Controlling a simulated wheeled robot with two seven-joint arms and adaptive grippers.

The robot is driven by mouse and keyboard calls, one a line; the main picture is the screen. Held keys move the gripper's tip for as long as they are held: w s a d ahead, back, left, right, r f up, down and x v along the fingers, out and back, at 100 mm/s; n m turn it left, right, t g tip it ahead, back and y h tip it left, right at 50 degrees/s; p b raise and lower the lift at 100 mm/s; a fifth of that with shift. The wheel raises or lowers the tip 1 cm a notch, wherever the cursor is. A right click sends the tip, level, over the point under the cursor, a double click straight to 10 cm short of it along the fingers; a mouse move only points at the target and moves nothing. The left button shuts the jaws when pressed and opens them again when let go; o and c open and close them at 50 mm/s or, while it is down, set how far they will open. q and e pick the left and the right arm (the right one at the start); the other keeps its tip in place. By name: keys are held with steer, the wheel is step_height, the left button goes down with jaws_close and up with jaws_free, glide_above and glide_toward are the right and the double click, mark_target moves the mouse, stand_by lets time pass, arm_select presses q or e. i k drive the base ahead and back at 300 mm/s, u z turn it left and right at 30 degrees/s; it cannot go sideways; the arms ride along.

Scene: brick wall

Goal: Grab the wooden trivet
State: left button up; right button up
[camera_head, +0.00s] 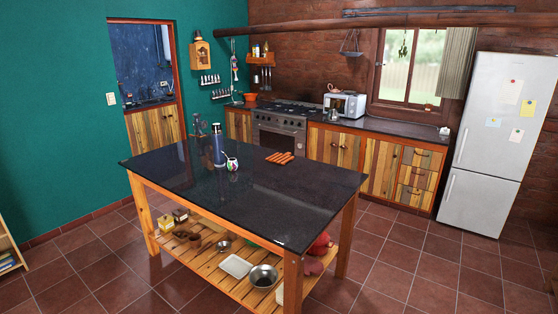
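The wooden trivet (280,158) is a small orange-brown slatted piece. It lies flat on the dark stone top of the kitchen island (300,205), toward the far right part of the top. Nothing covers it. Neither of my grippers shows in the head view.
A dark blue bottle (218,146) and a small patterned cup (232,164) stand left of the trivet on the island. The lower slatted shelf (215,263) holds bowls and other items. A counter with a stove (280,132) and a fridge (487,143) stand behind. Tiled floor is clear around the island.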

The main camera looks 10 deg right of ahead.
mark_target(278, 158)
steer(key=z, duration=1.35)
steer(key=i, duration=7.2)
steer(key=u, duration=2.7)
steer(key=i, duration=0.85)
